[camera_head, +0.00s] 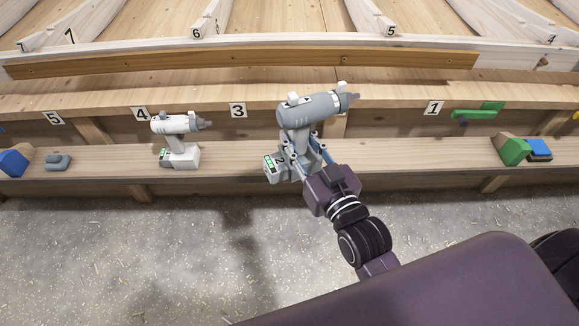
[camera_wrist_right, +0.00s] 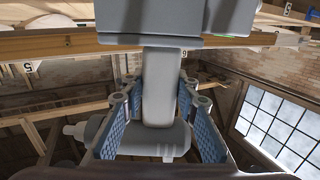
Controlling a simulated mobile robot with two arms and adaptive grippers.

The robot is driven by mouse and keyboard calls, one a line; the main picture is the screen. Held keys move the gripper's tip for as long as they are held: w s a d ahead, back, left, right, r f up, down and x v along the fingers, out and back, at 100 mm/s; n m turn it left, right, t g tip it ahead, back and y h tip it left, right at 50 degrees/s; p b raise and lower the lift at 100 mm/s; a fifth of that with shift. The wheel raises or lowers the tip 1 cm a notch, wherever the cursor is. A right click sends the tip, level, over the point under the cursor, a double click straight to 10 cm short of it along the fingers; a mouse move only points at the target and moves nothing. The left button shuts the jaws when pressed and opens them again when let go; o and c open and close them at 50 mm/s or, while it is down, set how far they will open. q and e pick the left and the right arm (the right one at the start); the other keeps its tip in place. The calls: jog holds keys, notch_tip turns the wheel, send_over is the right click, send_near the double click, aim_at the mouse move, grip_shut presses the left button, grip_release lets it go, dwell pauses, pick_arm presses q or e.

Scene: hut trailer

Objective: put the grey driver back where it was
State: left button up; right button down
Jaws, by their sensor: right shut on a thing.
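The grey driver (camera_head: 318,109) is in my right gripper (camera_head: 302,143), upright, with its nose to the right and slightly up. The blue-padded fingers are shut around its handle from the front. Its base (camera_head: 286,171) has green lights and a 2 on it. The base overlaps the shelf (camera_head: 228,169) in the head view; I cannot tell whether it touches. In the right wrist view, the handle (camera_wrist_right: 160,88) is between the pads of my right gripper (camera_wrist_right: 164,120). The wall behind the driver is partly hidden. My left gripper is not in view.
A white driver (camera_head: 178,125) stands on the shelf below label 4 (camera_head: 141,113). Label 3 (camera_head: 238,110) and label 1 (camera_head: 433,108) are on the wall. Green and blue blocks (camera_head: 512,149) sit right. A grey-blue item (camera_head: 58,162) lies left.

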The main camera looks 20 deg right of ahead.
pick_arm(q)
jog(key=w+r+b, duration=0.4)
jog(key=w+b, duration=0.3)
pick_arm(e)
jog(key=w+d+f+b, duration=0.1)
jog(key=w+d+b, duration=0.1)
jog(key=w, duration=0.7)
jog(key=w+d+f+b, duration=0.1)
jog(key=w+b, duration=0.1)
jog(key=w, duration=0.8)
pick_arm(q)
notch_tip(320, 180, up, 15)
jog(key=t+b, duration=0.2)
jog(key=b, duration=0.1)
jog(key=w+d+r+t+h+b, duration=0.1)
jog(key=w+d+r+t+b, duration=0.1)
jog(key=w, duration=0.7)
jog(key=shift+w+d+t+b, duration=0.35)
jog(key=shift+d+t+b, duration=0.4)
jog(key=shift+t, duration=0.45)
pick_arm(e)
notch_tip(320, 180, down, 19)
jog(key=shift+s+f, duration=0.15)
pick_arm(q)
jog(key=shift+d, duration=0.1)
pick_arm(e)
jog(key=shift+f, duration=0.1)
